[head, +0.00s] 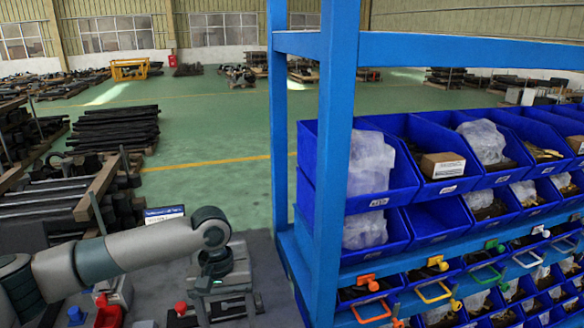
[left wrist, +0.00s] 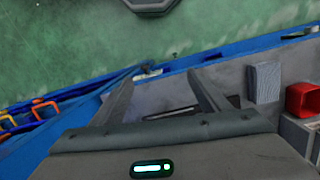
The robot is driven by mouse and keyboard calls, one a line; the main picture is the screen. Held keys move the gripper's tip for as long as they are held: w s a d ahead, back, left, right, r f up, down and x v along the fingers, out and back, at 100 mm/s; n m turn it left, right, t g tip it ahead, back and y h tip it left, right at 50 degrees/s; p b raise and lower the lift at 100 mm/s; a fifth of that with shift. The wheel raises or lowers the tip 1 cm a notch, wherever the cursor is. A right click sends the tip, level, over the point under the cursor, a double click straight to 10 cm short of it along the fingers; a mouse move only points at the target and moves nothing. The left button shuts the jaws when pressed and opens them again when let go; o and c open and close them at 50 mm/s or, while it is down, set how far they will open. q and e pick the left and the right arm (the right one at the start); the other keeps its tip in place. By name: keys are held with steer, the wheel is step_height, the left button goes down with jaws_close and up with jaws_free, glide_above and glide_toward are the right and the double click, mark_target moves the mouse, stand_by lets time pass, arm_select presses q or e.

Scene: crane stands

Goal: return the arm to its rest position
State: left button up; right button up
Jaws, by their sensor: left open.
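My left arm (head: 130,250) reaches in from the left in the head view and bends down at the wrist. The left gripper (head: 215,268) hangs low there, left of the blue rack, and its fingertips are hard to make out. In the left wrist view the left gripper (left wrist: 160,82) has its two fingers spread apart, with nothing seen between them. Grey surfaces and a blue edge lie beyond the fingers. My right gripper is in neither view.
A blue rack (head: 332,150) with several blue bins (head: 435,220) fills the right side. A grey work surface (head: 270,275) lies below the arm, with a red container (head: 108,317) near the bottom left. It holds small parts too. Green floor (head: 215,125) is open behind.

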arm_select(q)
steer(key=s+d+f+m+t+h, duration=0.3)
steer(key=s+d+f+m+h, duration=0.25)
steer(key=s+d+f, duration=0.8)
steer(key=s+a+f+n+t+y, duration=0.1)
steer(key=s+a+f+y, duration=0.2)
steer(key=s+a, duration=0.7)
steer(key=s+a+f+n+t+y, duration=0.1)
steer(key=s+a+f+y, duration=0.2)
steer(key=s+a, duration=0.7)
step_height(320, 180, down, 31)
steer(key=w+a+g+b, duration=0.1)
steer(key=a+b, duration=0.1)
steer(key=s+a+f+g+b, duration=0.1)
steer(key=s+a+f+b, duration=0.1)
steer(key=s+f, duration=1.6)
steer(key=shift+a+f+g+b, duration=0.3)
steer(key=shift+a+f, duration=0.35)
steer(key=shift+f, duration=0.2)
